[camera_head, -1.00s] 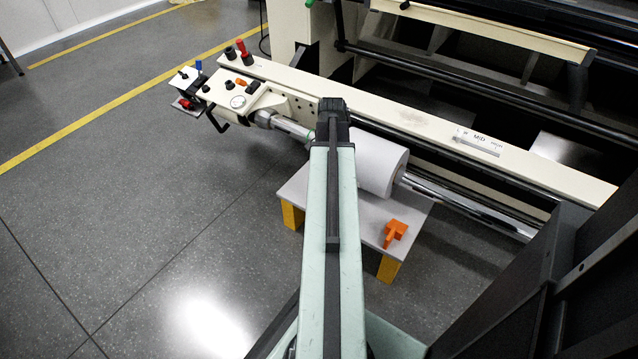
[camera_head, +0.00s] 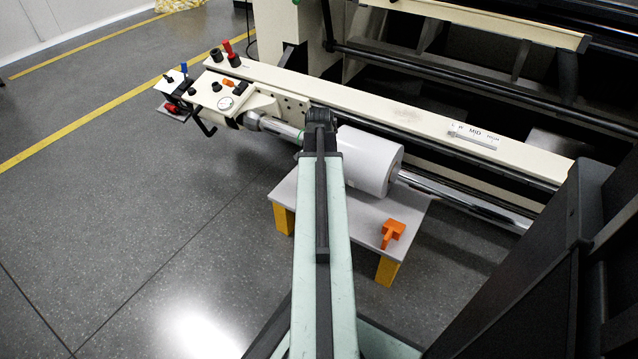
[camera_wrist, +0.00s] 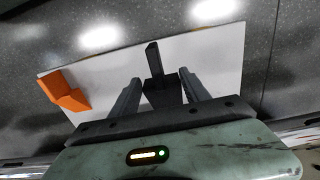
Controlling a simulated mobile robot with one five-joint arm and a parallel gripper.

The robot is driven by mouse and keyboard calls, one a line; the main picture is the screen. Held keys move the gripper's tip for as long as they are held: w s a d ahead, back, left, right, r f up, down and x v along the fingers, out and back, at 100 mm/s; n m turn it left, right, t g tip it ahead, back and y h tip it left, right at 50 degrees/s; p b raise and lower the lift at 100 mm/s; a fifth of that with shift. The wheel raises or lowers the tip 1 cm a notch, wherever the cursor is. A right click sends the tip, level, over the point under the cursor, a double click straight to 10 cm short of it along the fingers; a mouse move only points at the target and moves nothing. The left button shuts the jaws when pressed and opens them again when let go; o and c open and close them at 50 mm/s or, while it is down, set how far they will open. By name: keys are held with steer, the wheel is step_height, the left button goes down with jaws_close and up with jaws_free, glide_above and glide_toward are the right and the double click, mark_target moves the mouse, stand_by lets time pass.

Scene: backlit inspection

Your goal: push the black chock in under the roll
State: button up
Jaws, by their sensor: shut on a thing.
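The white roll (camera_head: 368,162) sits on a silver shaft above a low pale platform (camera_head: 350,232) with yellow legs. The black chock (camera_wrist: 163,85) shows in the wrist view between the two fingers of my gripper (camera_wrist: 160,88), which is shut on it. An upright black part of it sticks up between the fingertips, over the pale platform. In the head view my arm hides the gripper and the black chock, just left of the roll. An orange chock (camera_head: 392,233) stands on the platform's near right corner and also shows in the wrist view (camera_wrist: 65,92).
The shaft (camera_head: 465,198) runs right from the roll, along the cream machine beam (camera_head: 420,125). A control panel (camera_head: 220,95) with knobs and a gauge stands at the left. Grey floor (camera_head: 120,215) is open at the left front.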

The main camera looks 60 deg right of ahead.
step_height(320, 180, down, 7)
steer(key=b, duration=0.6)
steer(key=shift+d, duration=3.1)
steer(key=o, duration=1.4)
steer(key=shift+o, duration=0.2)
step_height(320, 180, up, 8)
steer(key=p, duration=0.8)
